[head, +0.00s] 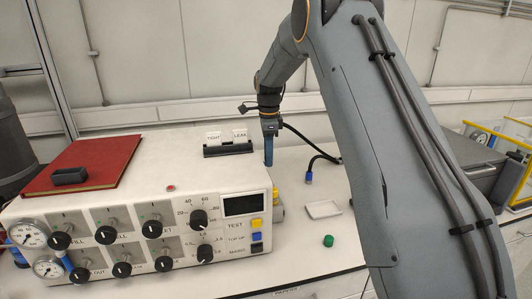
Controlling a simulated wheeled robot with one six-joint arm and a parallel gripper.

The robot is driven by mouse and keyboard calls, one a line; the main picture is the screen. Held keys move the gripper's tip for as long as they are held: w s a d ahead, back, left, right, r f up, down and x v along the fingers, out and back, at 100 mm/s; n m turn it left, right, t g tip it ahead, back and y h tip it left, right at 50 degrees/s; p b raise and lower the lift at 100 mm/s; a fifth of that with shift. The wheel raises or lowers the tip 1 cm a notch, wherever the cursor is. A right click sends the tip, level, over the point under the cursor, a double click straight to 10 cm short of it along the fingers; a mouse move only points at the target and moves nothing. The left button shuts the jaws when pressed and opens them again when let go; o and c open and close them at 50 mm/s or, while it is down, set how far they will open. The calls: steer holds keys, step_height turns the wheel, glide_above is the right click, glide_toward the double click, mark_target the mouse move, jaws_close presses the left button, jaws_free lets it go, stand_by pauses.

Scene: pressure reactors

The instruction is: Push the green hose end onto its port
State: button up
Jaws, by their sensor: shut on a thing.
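My gripper (268,160) points down just behind the right rear edge of the white console (150,165). Its blue fingers are shut; what is between them is hard to make out. A black hose (300,137) runs from beside the gripper down to the right and looks to be what it holds by the end. No green shows at the fingers. Small yellow and grey fittings (279,212) show on the console's right side; a green port cannot be made out. A small green cap-like piece (328,241) lies on the bench at the right.
A blue-tipped hose end (309,179) hangs or lies behind a white tray (323,209). A red book (100,160) and a black holder with TIGHT and LEAK cards (228,149) are on the console. My arm hides the bench at right.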

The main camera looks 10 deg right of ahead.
steer(key=shift+a+f, duration=0.1)
steer(key=shift+a, duration=0.15)
steer(key=shift+f, duration=0.1)
steer(key=shift+f+b, duration=1.3)
steer(key=shift+f, duration=1.45)
stand_by(0.3)
steer(key=shift+f, duration=0.55)
stand_by(0.5)
steer(key=o, duration=1.1)
steer(key=shift+a, duration=0.1)
